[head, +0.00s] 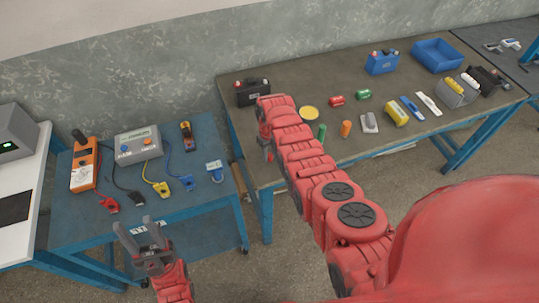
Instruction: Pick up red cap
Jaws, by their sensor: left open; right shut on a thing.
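My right gripper (268,152) points down beside the left edge of the long table, just below the black battery. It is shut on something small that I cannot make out. My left gripper (142,226) is open and empty at the front edge of the small blue table (190,205).
The long table (290,85) also holds red and green cans, a yellow disc (308,113), several small items and a blue bin (437,55). The small table carries an orange meter (84,167), a grey charger (138,143) and clamps with cables.

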